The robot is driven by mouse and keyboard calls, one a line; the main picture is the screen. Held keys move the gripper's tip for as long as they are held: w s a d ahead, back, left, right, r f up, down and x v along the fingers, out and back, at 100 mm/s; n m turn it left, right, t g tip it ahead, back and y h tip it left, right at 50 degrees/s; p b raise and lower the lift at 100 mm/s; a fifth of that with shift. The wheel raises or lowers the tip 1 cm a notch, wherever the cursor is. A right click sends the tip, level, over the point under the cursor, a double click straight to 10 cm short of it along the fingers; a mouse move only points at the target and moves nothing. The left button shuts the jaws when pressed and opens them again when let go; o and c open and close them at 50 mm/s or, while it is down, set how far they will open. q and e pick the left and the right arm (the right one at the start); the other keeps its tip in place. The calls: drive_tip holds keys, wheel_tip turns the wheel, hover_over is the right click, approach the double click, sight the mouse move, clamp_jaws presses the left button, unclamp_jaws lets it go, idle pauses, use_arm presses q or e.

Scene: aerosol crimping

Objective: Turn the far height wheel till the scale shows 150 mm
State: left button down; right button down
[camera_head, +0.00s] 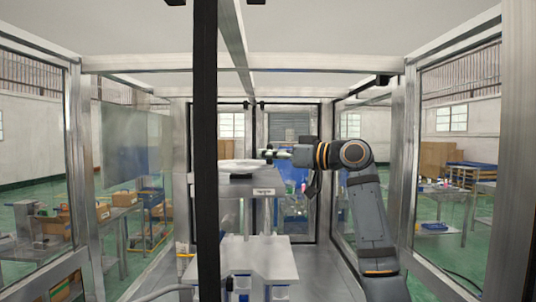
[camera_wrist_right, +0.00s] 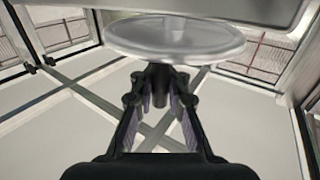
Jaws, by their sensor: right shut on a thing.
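The height wheel (camera_head: 238,166) is a pale round disc lying flat on top of the grey machine head, partly hidden by a dark upright post. It also shows large in the right wrist view (camera_wrist_right: 135,40). My right gripper (camera_head: 270,154) reaches in from the right, level, just above the wheel's right side. In the right wrist view my right gripper (camera_wrist_right: 157,95) has its fingertips closed around a dark upright handle (camera_wrist_right: 157,76) at the wheel's rim. No readable millimetre scale shows. My left gripper is not in view.
A dark upright post (camera_head: 206,200) of the enclosure stands before the machine. A small label (camera_head: 264,191) sits on the machine head's front. A white-topped block (camera_head: 260,257) stands below. Glass-panelled frames (camera_head: 408,130) close in the sides. Benches with boxes stand outside.

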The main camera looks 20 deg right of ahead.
drive_tip(key=shift+w+d+f, duration=0.1)
drive_tip(key=shift+w+d, duration=0.2)
drive_tip(key=shift+w, duration=0.1)
drive_tip(key=c, duration=1.7)
unclamp_jaws()
drive_tip(key=shift+s, duration=0.1)
drive_tip(key=o, duration=0.4)
drive_tip(key=shift+s+d, duration=0.2)
drive_tip(key=shift+s, duration=0.1)
drive_tip(key=shift+c, duration=0.2)
drive_tip(key=shift+w, duration=0.1)
drive_tip(key=v, duration=0.7)
drive_tip(key=shift+d, duration=0.15)
